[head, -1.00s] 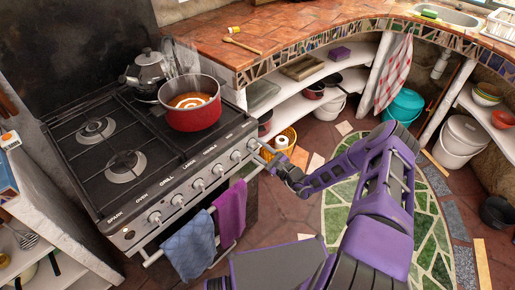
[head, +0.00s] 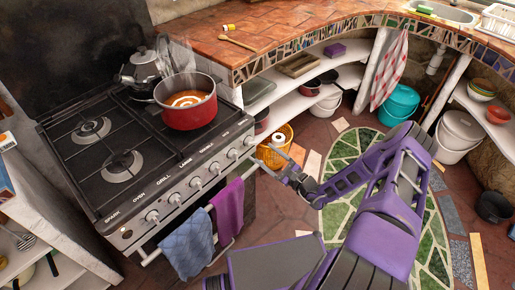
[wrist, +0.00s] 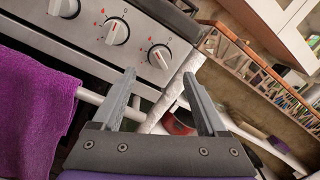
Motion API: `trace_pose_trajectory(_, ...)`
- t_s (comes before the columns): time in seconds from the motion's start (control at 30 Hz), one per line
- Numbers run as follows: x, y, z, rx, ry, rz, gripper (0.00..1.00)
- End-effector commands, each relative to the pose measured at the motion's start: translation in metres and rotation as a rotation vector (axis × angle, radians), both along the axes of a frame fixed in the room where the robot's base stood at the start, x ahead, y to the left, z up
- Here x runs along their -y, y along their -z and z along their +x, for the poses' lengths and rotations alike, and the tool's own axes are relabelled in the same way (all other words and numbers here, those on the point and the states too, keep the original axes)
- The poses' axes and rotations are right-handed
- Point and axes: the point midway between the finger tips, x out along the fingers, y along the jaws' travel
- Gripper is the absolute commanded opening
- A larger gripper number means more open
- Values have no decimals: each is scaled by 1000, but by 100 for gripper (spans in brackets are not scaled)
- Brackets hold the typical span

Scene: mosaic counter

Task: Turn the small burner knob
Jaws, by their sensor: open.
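The stove (head: 123,243) has a front row of round silver knobs under printed labels. The labels at the right end are too small to read, so I cannot tell which knob is marked small. The rightmost knob (head: 248,141) also shows in the wrist view (wrist: 159,57), beyond and between my fingertips. The knob beside it (head: 232,154) is left of my fingers in the wrist view (wrist: 117,32). My gripper (head: 266,160) is open and empty in front of the stove's right end. Its two fingers in the wrist view (wrist: 158,77) appear apart from the knob.
A purple towel (head: 229,212) and a blue towel (head: 188,247) hang on the oven rail, left of my gripper. A red pot (head: 190,116) and a kettle (head: 145,70) stand on the stove. A yellow basket (head: 272,158) is on the floor behind my gripper.

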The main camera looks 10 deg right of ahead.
Motion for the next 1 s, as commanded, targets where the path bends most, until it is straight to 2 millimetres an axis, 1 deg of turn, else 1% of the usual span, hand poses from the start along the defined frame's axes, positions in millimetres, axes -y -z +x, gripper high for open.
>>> trace_pose_trajectory(0.03, 9, 1, -11, -1, 3, -2, 76)
trace_pose_trajectory(0.2, 31, 4, -45, -1, 3, -2, 76)
trace_pose_trajectory(0.4, 50, 7, -75, 0, 1, -1, 76)
trace_pose_trajectory(0.6, 58, 8, -87, 1, 0, -2, 76)
trace_pose_trajectory(0.87, 59, 8, -89, 1, -1, -2, 76)
trace_pose_trajectory(0.93, 59, 8, -89, 1, 0, -2, 67)
trace_pose_trajectory(1.0, 59, 8, -88, 1, 0, -2, 54)
